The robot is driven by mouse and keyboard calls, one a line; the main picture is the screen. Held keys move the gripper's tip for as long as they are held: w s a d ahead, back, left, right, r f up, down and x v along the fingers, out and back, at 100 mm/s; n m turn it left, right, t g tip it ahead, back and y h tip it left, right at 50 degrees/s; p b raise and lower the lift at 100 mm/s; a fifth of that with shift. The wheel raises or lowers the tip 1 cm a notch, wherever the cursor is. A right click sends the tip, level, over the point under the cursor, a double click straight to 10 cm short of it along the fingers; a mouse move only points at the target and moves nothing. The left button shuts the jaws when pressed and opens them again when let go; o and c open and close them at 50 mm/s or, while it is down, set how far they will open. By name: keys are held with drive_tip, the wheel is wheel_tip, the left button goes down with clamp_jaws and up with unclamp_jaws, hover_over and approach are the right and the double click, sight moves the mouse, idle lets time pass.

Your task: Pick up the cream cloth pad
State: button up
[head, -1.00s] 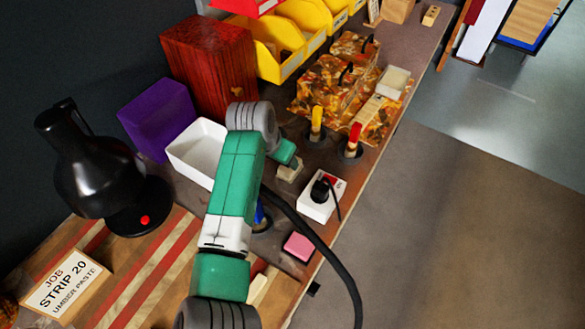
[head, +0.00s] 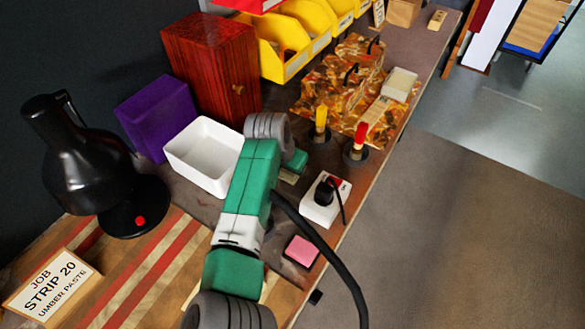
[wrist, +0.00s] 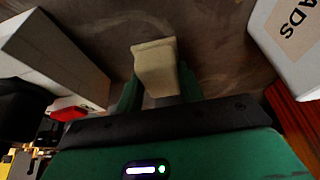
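The cream cloth pad (wrist: 155,65) is a small pale block in the middle of the wrist view, on or just above the brown bench top. My gripper (wrist: 160,88) has its green fingers on either side of the pad's near end. I see no clear gap between fingers and pad, but cannot tell whether they grip it. In the head view my gripper (head: 294,162) is low over the bench and mostly hides the pad (head: 289,177). The fingertips are hidden there.
A white open box (head: 205,157) stands left of my gripper; its labelled wall shows in the wrist view (wrist: 290,45). A white socket block (head: 325,203) with a black plug is close on the right. A pink pad (head: 301,251) lies near the bench edge. Yellow-handled and red-handled tools (head: 357,147) stand beyond.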

drive_tip(key=shift+f, duration=0.1)
wheel_tip(320, 180, up, 10)
drive_tip(key=p, duration=0.4)
